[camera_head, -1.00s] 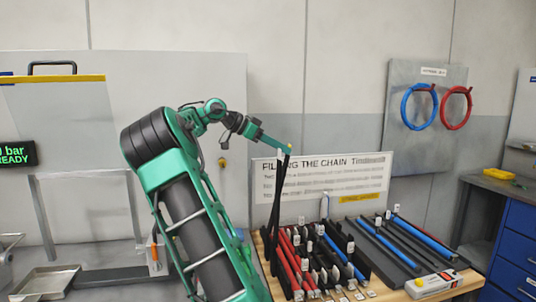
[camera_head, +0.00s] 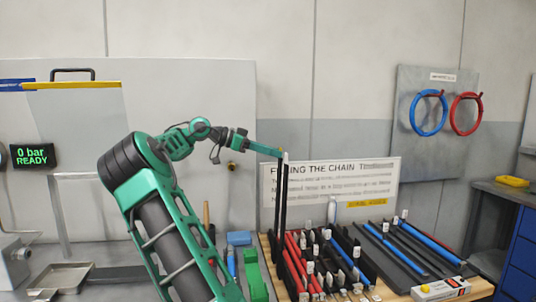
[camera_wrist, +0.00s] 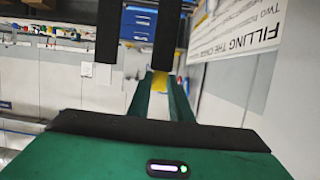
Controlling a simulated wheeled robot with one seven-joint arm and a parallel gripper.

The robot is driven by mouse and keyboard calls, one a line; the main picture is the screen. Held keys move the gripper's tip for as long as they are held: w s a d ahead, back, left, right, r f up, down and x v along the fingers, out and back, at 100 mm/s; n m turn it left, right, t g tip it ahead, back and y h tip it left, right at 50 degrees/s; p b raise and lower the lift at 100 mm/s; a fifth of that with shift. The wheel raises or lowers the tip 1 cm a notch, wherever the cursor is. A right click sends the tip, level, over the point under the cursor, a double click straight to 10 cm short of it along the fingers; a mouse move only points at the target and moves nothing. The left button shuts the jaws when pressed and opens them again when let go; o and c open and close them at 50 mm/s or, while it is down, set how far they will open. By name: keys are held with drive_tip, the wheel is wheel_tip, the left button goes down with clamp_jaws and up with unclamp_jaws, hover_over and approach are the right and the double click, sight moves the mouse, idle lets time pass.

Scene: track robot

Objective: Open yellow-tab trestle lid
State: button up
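A lid of two long black bars (camera_head: 276,205) stands close to upright at the left end of the rack on the wooden bench. The bars also show in the wrist view (camera_wrist: 167,35). My gripper (camera_head: 279,152) is at the top of the bars, its long green fingers pointing right.
Red, blue and black rods with white tags lie in the rack (camera_head: 335,262). A sign (camera_head: 345,180) stands behind it. A white box (camera_head: 440,289) lies at the bench's front right. Blue and green objects (camera_head: 253,268) stand left of the rack.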

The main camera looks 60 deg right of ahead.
drive_tip(key=o, duration=0.4)
drive_tip(key=shift+w+f, duration=0.2)
drive_tip(key=shift+f, duration=0.15)
drive_tip(key=shift+s, duration=0.1)
drive_tip(key=shift+a+r, duration=0.1)
drive_tip(key=v, duration=1.1)
drive_tip(key=shift+r, duration=0.2)
drive_tip(key=shift+d, duration=0.25)
